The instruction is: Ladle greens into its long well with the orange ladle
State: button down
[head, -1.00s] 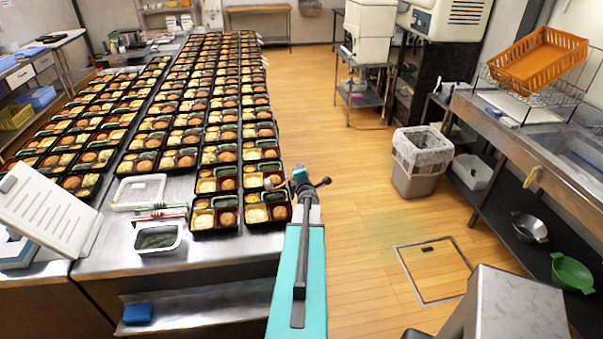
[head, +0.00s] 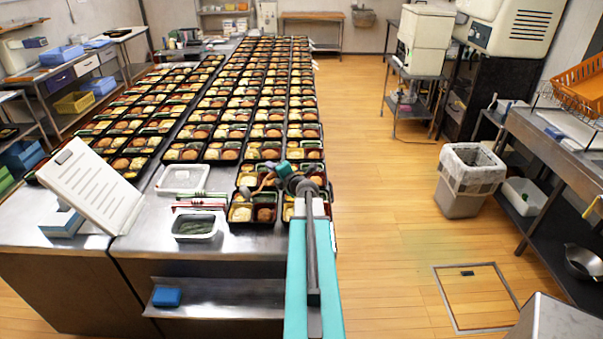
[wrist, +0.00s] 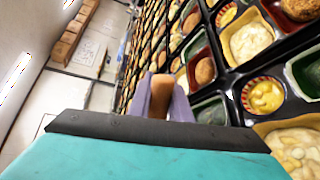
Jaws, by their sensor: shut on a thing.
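My gripper (wrist: 165,98) is shut on the orange ladle (wrist: 162,88); its handle shows between the purple fingers, and the fingers hide its far part. In the head view my gripper (head: 289,176) is over the near right bento trays, with a small orange-brown part of the ladle (head: 266,180) at its left. I cannot tell whether the bowl holds greens. A pale container of dark greens (head: 194,228) stands at the counter's front, left of the gripper. Bento trays (head: 243,213) lie below; several long green wells, such as an empty-looking one (wrist: 212,112), show in the wrist view.
A clear-lidded white container (head: 183,179) and red and green utensils (head: 201,202) lie near the greens. A white slanted board (head: 90,185) stands at left. Rows of filled bento trays extend back. The floor to the right is open up to a bin (head: 470,178).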

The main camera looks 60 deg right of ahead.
jog(key=w+a+n+y+b, duration=0.2)
jog(key=w+a+n+y, duration=0.25)
jog(key=a, duration=0.75)
jog(key=w+a+n+y+b, duration=0.25)
jog(key=w+a+y, duration=0.3)
jog(key=a, duration=0.75)
jog(key=s+a+f+n+g+y+b, duration=0.1)
jog(key=a+n+y, duration=0.3)
jog(key=a, duration=0.9)
jog(key=s+a+f+n+g+y+b, duration=0.2)
jog(key=a+n+g+y+b, duration=0.1)
jog(key=a, duration=0.9)
jog(key=shift+s+a+f+n+g+y, duration=0.25)
jog(key=shift+a+n+g+y, duration=0.15)
jog(key=shift+n+g+y, duration=0.3)
jog(key=shift+d, duration=0.1)
